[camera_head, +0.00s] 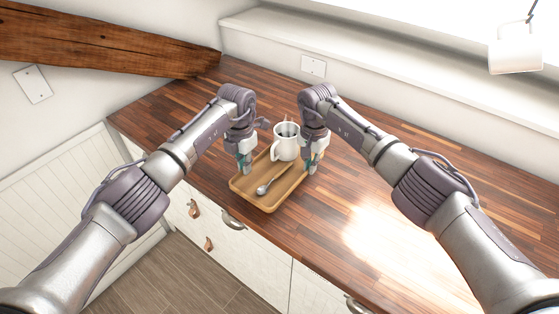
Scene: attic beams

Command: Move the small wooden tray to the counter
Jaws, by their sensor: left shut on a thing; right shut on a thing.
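The small wooden tray (270,199) is at the front edge of the dark wood counter (345,209); I cannot tell whether it rests on the counter or is held just above it. A white mug (287,150) with something dark in it stands on the tray's far part. A spoon (271,183) lies on the tray in front of the mug. My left gripper (245,166) is shut on the tray's left side. My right gripper (311,163) is shut on the tray's right side.
A heavy wooden beam (110,42) slopes in at the upper left. A white wall ledge (400,88) runs behind the counter. White drawers (253,257) with handles are below the front edge. A white lamp (515,57) hangs at the upper right. The counter to the right is clear.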

